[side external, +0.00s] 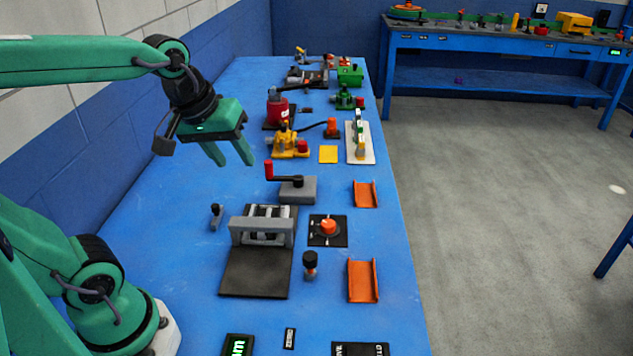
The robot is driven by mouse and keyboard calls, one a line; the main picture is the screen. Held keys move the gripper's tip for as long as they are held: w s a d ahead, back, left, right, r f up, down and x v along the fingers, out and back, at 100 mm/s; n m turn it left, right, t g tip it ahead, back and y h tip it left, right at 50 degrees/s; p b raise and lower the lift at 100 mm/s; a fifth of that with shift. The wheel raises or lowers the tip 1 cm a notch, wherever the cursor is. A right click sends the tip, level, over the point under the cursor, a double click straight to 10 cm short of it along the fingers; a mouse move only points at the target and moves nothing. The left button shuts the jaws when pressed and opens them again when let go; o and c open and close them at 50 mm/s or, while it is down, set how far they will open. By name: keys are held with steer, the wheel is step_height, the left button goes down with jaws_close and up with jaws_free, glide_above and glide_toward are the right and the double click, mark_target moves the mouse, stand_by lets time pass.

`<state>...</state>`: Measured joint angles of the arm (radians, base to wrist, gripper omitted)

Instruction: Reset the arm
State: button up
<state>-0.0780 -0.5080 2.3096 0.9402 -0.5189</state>
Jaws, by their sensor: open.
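My gripper (230,155) is at the end of my green arm, raised above the left part of the blue table. Its two green fingers point down and stand apart, with nothing between them. It is left of the yellow device and above and behind the grey block with the red-handled crank. A small camera-like part sticks out on the gripper's left side. No object touches the fingers.
The blue table (180,240) carries a black plate with a grey frame (262,232), a red-handled crank block (297,189), an orange knob (328,227), orange channels (362,281), a yellow device (288,146) and a red device (279,109). The table's left strip is mostly clear. A wall runs along the left.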

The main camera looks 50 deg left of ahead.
steer(key=shift+s+d+f+m+t, duration=0.15)
steer(key=shift+s+d+f+m, duration=0.2)
steer(key=shift+s+m, duration=0.65)
steer(key=shift+s+d+f+m+t, duration=0.35)
steer(key=shift+s+m, duration=0.35)
steer(key=shift+m, duration=0.55)
steer(key=shift+s+d+f+m, duration=0.2)
steer(key=shift+s+d+m, duration=0.2)
steer(key=shift+s+m, duration=0.6)
steer(key=shift+w+r, duration=0.1)
steer(key=shift+w, duration=0.2)
